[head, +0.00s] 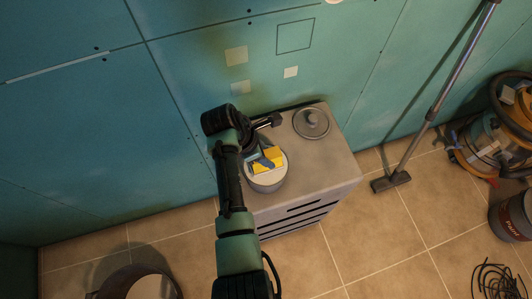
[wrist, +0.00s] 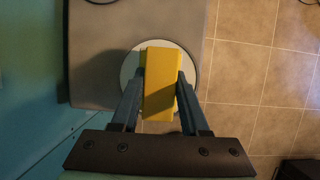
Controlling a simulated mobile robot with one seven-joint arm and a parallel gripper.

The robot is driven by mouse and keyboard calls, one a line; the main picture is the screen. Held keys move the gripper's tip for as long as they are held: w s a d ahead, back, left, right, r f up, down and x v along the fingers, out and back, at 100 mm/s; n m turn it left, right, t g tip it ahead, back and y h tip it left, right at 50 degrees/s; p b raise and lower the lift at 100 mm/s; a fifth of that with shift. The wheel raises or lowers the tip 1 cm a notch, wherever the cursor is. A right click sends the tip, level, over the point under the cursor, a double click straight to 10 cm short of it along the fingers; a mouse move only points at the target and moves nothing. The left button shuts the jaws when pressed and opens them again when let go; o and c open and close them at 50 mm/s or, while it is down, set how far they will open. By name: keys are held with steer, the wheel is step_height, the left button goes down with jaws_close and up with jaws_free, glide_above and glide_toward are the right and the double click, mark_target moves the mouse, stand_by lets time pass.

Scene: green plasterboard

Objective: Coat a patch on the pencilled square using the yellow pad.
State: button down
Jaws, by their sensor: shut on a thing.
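The pencilled square (head: 295,36) is a thin dark outline on the green wall, above the cabinet, with plain green inside it. The yellow pad (head: 274,155) is between the fingers of my gripper (head: 262,159), over the mouth of a round pale tub (head: 268,184). In the wrist view, the pad (wrist: 160,64) is gripped between both fingertips (wrist: 161,78), and the tub's white rim (wrist: 128,70) shows around it. I cannot tell whether the pad touches what is in the tub, as the pad and fingers hide most of the inside.
The tub stands on a grey cabinet (head: 330,160) against the wall, with a round grey lid (head: 311,124) beside it. Pale patches (head: 236,56) mark the wall left of the square. A long pole with a floor head (head: 391,181) leans at the right, near a vacuum (head: 490,145).

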mark_target(275, 152)
steer(key=shift+f, duration=0.55)
stand_by(1.9)
steer(key=shift+r, duration=0.15)
step_height(275, 152, up, 7)
steer(key=p, duration=0.7)
steer(key=shift+p, duration=0.35)
stand_by(0.4)
